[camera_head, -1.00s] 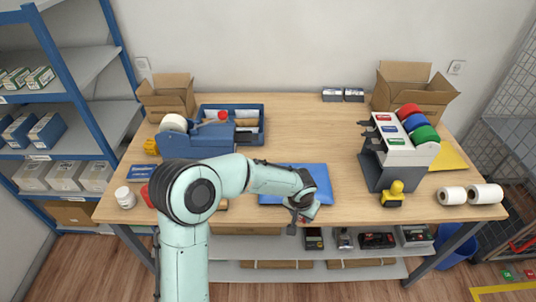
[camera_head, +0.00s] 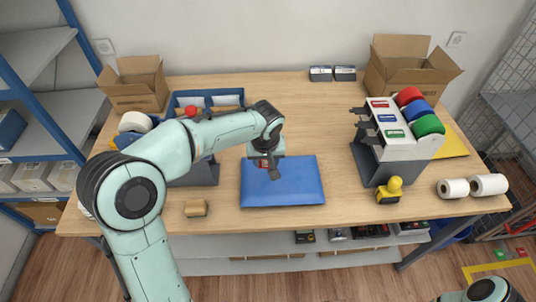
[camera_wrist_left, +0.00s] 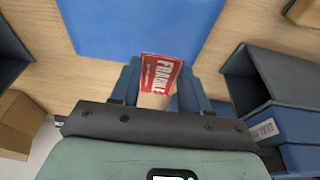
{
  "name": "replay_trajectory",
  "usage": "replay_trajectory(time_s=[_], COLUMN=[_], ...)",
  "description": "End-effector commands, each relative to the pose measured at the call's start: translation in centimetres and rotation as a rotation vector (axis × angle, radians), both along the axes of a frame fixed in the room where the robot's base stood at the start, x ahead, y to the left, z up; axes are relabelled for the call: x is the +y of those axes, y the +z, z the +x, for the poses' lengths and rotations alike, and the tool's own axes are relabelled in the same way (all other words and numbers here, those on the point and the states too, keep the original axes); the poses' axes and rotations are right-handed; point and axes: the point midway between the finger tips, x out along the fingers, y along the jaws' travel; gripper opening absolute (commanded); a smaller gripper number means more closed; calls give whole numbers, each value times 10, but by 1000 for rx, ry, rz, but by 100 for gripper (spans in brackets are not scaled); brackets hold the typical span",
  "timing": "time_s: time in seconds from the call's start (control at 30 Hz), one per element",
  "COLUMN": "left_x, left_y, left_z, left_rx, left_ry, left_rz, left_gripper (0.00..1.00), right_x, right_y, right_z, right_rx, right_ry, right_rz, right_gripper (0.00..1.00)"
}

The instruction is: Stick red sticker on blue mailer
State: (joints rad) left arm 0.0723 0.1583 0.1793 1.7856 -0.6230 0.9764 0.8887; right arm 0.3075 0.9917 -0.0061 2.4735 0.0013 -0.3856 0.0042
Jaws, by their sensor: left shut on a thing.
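The blue mailer (camera_head: 285,192) lies flat on the middle of the table. It also fills the top of the left wrist view (camera_wrist_left: 140,25). My left gripper (camera_head: 270,170) is above the mailer's far left part, pointing down. It is shut on the red sticker (camera_wrist_left: 160,72), which reads FRAGILE and sticks out past the fingertips. A bit of the red sticker (camera_head: 263,163) shows in the head view. Whether the sticker touches the mailer cannot be told. My right gripper is out of view.
A grey dispenser with red, blue and green rolls (camera_head: 394,130) stands to the right, beside a yellow stamp (camera_head: 390,190). White rolls (camera_head: 453,187) lie at the right edge. Open cardboard boxes (camera_head: 134,88) stand at the back corners. A tape dispenser is behind my left arm.

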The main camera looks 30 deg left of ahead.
Motion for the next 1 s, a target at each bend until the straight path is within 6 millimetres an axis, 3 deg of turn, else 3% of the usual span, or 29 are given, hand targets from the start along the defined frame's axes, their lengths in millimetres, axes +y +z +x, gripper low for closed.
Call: replay_trajectory(time_s=[0.6,1.0], left_x=[0,0], left_y=[-72,-75], left_z=[-1,1], left_rx=[2,-1], left_ry=[-2,-2], left_rz=[0,0], left_gripper=[36,36], right_x=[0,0], right_y=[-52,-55], right_z=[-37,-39], right_rx=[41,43], right_ry=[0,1], right_rz=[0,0], right_gripper=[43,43])
